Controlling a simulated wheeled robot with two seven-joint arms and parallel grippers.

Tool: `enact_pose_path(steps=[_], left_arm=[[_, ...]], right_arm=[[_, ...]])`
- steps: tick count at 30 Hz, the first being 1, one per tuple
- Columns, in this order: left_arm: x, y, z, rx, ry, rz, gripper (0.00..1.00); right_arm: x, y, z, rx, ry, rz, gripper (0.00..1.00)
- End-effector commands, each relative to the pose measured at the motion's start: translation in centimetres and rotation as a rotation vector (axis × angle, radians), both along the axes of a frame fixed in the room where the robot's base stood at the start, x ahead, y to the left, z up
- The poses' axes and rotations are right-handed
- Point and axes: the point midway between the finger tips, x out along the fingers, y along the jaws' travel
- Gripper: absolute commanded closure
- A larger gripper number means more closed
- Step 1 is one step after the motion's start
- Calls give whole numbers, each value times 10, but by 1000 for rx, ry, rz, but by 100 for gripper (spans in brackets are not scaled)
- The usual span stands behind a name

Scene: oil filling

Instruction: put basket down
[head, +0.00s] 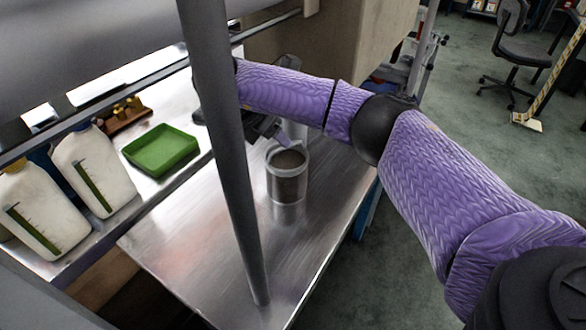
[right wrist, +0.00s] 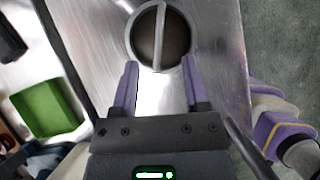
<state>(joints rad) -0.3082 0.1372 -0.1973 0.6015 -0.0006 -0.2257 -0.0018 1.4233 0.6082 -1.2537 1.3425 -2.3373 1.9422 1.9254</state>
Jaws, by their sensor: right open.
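The basket (head: 287,180) is a grey metal cylinder with a dark inside, standing upright on the shiny metal table. In the right wrist view the basket (right wrist: 146,46) shows from above, with a thin handle bar across its round opening. My right gripper (head: 280,137) is at the basket's far upper rim in the head view, partly hidden by a grey post. In the right wrist view its two purple fingers (right wrist: 160,66) are spread apart, with the near end of the handle between the tips. I cannot tell whether they touch it. My left gripper is not in view.
The metal table (head: 190,245) has free room around the basket. A grey post (head: 232,170) rises in front of it. A green tray (head: 160,150) and two white bottles (head: 92,170) stand on a shelf at left. Carpet and a chair (head: 523,50) lie to the right.

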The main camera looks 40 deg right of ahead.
Motion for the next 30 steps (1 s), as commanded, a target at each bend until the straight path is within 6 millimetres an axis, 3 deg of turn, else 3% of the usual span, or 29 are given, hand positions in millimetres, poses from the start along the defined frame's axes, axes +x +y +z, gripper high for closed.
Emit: enact_pose_path(steps=[9, 18, 26, 30], left_arm=[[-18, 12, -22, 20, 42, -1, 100], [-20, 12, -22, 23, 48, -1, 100], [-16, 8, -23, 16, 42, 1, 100], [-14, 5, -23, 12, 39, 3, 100]], right_arm=[[8, -32, -53, -1, 5, -3, 42], [10, -37, -57, 1, 1, -1, 42], [9, -37, -57, 1, 1, -1, 97], [9, -37, -57, 1, 2, -1, 100]])
